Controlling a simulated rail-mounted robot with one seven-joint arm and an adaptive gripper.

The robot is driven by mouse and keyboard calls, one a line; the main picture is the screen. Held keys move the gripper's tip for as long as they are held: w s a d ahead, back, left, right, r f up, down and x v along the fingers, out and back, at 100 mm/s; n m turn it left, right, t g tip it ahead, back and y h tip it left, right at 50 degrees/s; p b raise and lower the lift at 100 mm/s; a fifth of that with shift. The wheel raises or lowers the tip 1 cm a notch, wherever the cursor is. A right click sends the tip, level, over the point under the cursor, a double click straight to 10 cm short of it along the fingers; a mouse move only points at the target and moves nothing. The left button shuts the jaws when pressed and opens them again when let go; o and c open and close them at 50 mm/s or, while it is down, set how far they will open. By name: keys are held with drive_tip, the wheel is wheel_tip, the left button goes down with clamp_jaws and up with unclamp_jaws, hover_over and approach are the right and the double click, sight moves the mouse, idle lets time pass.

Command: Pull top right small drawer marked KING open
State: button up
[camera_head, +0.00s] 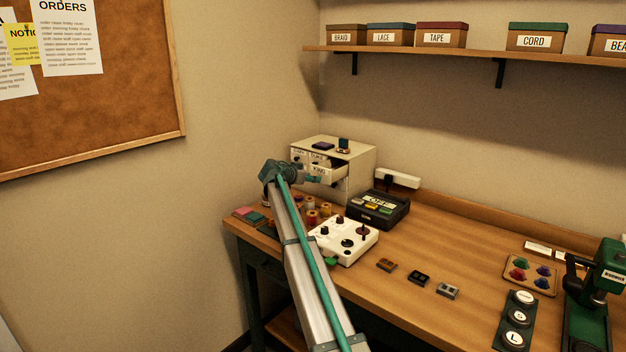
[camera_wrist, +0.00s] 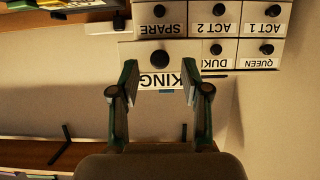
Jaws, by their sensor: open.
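The drawer marked KING (camera_wrist: 145,50) shows upside down in the wrist view, with a round dark knob (camera_wrist: 159,59). Its front looks larger than its neighbours and stands out from the cabinet (camera_head: 357,168). In the head view the KING drawer (camera_head: 327,172) juts out with its dark inside showing, so it is partly open. My gripper (camera_wrist: 159,82) is open and empty. Its two fingers are spread in front of the drawer front, on either side of the KING label, with the knob just beyond the tips. In the head view my gripper (camera_head: 312,179) is by the drawer front, partly hiding it.
Drawers marked DUKE, QUEEN, SPARE (camera_wrist: 161,18), ACT 2 and ACT 1 look shut. Small items (camera_head: 343,145) sit on the cabinet. Thread spools, a white control box (camera_head: 343,242) and a black box (camera_head: 378,209) crowd the table nearby.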

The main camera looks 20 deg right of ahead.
drive_tip(key=v, duration=1)
drive_tip(key=shift+a, duration=0.2)
